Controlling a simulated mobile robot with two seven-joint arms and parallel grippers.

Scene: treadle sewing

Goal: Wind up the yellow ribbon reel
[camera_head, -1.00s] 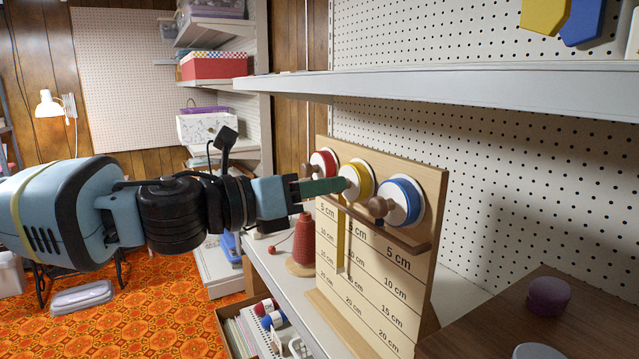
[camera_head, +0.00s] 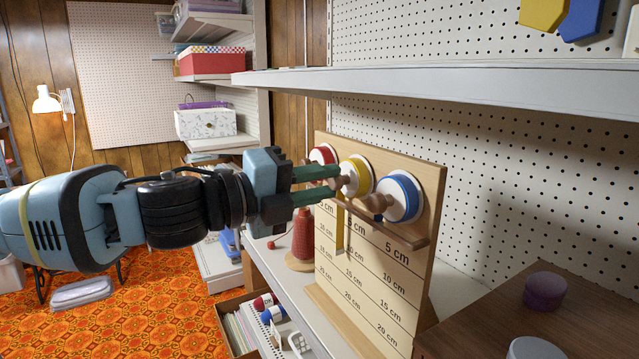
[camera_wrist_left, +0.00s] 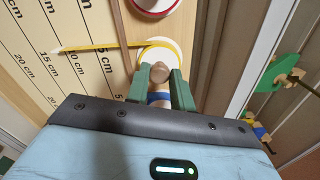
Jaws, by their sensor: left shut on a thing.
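The yellow ribbon reel (camera_head: 362,176) is the middle of three reels on an upright wooden board (camera_head: 434,200). Its yellow ribbon (camera_head: 339,240) hangs down over the printed cm scale, and it also shows in the left wrist view (camera_wrist_left: 100,47). My left gripper (camera_head: 337,182) is shut on the yellow reel's wooden knob (camera_wrist_left: 159,72), with one green finger on each side of it. The fingers hide part of the reel. My right gripper is in neither view.
The red reel (camera_head: 321,154) and the blue reel (camera_head: 402,198) sit close on either side. A wooden ledge (camera_head: 385,228) runs below the reels. A red thread cone (camera_head: 302,236) stands beside the board. A shelf edge (camera_head: 440,88) crosses above.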

